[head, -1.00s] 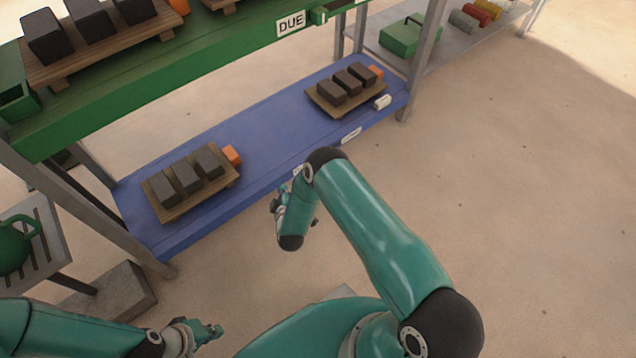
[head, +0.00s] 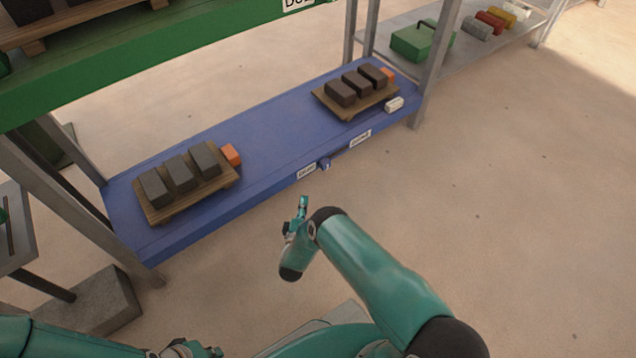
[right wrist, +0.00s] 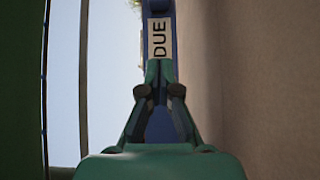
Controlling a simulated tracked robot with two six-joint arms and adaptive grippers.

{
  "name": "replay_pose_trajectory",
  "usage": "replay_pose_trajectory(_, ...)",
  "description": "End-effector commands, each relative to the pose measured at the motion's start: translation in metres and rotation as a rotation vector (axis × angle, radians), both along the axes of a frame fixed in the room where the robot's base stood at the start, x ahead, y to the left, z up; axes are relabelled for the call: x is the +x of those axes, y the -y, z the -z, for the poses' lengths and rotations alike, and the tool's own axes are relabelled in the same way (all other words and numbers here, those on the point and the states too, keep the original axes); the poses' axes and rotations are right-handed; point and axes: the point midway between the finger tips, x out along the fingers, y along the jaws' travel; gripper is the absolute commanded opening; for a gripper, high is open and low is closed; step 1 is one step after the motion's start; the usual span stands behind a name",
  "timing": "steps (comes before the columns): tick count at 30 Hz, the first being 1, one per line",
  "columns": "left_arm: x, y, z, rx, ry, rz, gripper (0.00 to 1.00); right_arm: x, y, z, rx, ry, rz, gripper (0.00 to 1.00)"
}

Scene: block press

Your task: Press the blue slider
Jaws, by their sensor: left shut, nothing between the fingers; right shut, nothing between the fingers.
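The blue slider (head: 325,163) is a small blue knob on the front edge of the blue shelf (head: 270,120). It sits between two white labels, the left label (head: 306,172) and the right label (head: 360,138). My right gripper (head: 303,202) is shut and empty, in front of the shelf edge, below the left label and apart from the slider. My left gripper (head: 204,350) is shut and empty at the bottom edge.
Two wooden pallets, left (head: 190,197) and right (head: 356,97), hold dark blocks on the blue shelf. An orange block (head: 231,154) stands by the left one, a white piece (head: 394,104) by the right. A green shelf (head: 150,60) is above. Floor at right is clear.

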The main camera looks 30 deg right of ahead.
Motion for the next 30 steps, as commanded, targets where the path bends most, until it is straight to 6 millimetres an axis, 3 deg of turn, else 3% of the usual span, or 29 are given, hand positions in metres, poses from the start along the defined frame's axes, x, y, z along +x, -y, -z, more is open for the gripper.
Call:
replay_pose_trajectory(5,0.0,0.0,0.012,0.0,0.0,0.0,0.0,0.016,0.015,0.002,-0.002,0.004,0.003,0.0)
replay_pose_trajectory(17,0.0,0.0,0.053,0.0,0.0,0.0,0.0,0.076,0.067,0.004,-0.002,0.005,0.003,0.0)
replay_pose_trajectory(24,0.0,0.0,0.059,0.0,0.0,0.0,0.0,0.075,0.098,0.001,-0.001,0.0,0.003,0.0)
replay_pose_trajectory(30,0.0,0.0,0.06,0.0,0.0,0.0,0.0,0.075,0.104,0.0,0.0,0.0,0.001,0.0)
